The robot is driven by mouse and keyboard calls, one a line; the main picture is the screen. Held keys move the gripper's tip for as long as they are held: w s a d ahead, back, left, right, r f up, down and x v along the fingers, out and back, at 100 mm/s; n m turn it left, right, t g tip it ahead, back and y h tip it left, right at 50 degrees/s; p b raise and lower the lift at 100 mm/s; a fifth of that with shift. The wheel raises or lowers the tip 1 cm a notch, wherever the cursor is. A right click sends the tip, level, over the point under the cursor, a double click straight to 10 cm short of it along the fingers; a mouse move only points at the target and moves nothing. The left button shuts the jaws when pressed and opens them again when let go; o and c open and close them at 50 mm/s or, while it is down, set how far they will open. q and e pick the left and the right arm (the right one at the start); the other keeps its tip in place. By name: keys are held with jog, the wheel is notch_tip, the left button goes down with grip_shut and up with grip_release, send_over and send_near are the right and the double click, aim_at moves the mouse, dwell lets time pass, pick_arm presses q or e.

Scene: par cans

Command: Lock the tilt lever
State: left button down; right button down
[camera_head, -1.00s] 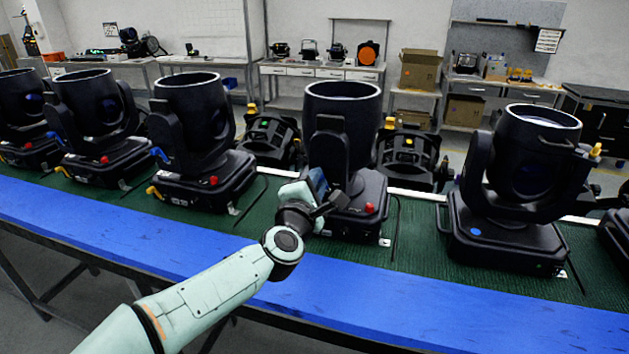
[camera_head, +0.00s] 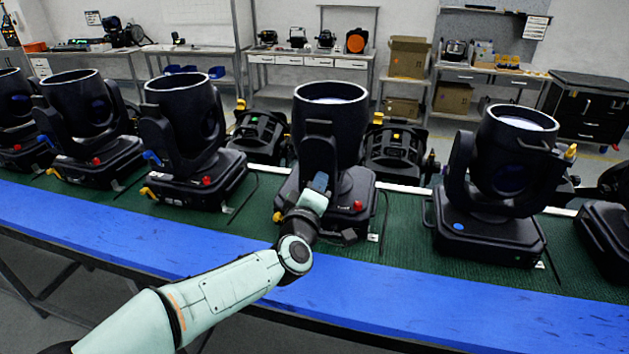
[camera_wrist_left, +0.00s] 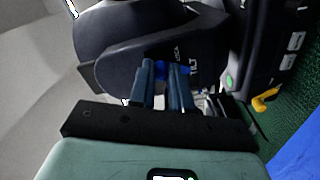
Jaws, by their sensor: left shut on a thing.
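A black moving-head light (camera_head: 331,120) stands in the middle of the bench, its open round head pointing up. My left gripper (camera_head: 319,182) is at the near side of its yoke arm. In the left wrist view, the two blue-grey fingers (camera_wrist_left: 162,84) are shut on a small blue tilt lever (camera_wrist_left: 172,69) beside lettering that reads TILT. The fingers hide part of the lever, and I cannot tell its exact angle. In the head view the lever is hidden by the gripper. My right gripper is not in view.
Similar lights stand to the left (camera_head: 187,130) and right (camera_head: 499,170) on the green mat (camera_head: 400,235). A yellow lever (camera_head: 277,216) and a red knob (camera_head: 357,206) are on the middle light's base. The blue front edge (camera_head: 400,300) of the bench is clear.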

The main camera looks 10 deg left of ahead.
pick_arm(q)
jog(key=shift+d+m, duration=0.2)
jog(key=shift+m, duration=0.4)
jog(key=shift+f, duration=0.15)
jog(key=c, duration=1.1)
grip_release()
jog(key=shift+o, duration=0.2)
jog(key=shift+s, duration=0.15)
jog(key=s+b, duration=0.1)
jog(key=s, duration=1.2)
jog(key=shift+b, duration=0.3)
jog(key=shift+s+a, duration=0.1)
